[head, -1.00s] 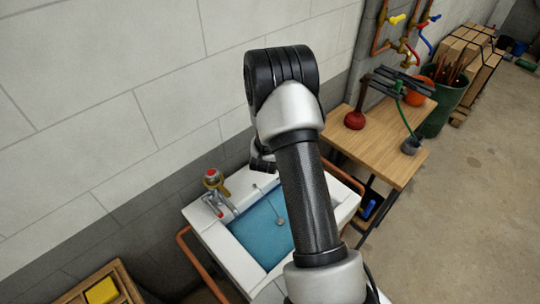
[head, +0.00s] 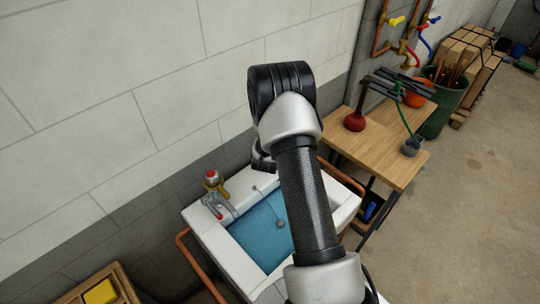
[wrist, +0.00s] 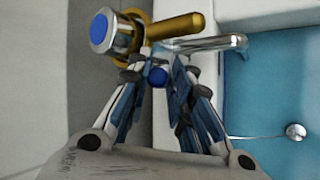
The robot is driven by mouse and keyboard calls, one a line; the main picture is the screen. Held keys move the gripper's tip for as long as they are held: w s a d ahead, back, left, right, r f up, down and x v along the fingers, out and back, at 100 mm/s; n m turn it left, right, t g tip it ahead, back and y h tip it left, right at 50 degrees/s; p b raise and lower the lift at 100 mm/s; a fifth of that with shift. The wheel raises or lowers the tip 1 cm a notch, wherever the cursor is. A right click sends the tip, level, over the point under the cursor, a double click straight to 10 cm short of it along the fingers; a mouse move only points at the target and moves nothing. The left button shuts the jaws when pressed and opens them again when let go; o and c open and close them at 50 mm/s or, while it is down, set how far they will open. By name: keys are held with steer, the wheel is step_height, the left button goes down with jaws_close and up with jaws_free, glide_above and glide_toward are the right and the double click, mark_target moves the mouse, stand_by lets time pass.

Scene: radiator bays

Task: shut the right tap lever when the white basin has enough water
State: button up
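The white basin (head: 205,237) stands against the wall with blue in its bowl; I cannot tell the water's depth. A tap with a red cap (head: 211,176) and a red-tipped lever (head: 219,214) is at its left back. In the head view my arm hides the right tap. In the wrist view a blue-capped tap (wrist: 112,32) has a brass body and a chrome spout (wrist: 215,43). Its blue-tipped lever (wrist: 157,77) lies between the fingers of my gripper (wrist: 160,68). The fingers look open around it, with narrow gaps. I see no clear stream from the spout.
A metal ball on a chain (wrist: 295,132) lies in the bowl. Copper pipe rails (head: 187,250) flank the basin. A wooden bench (head: 385,160) with a red plunger (head: 355,122) stands to the right. A wooden box (head: 75,291) is at front left.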

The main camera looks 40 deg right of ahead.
steer(key=shift+w+r, duration=0.1)
jaws_close()
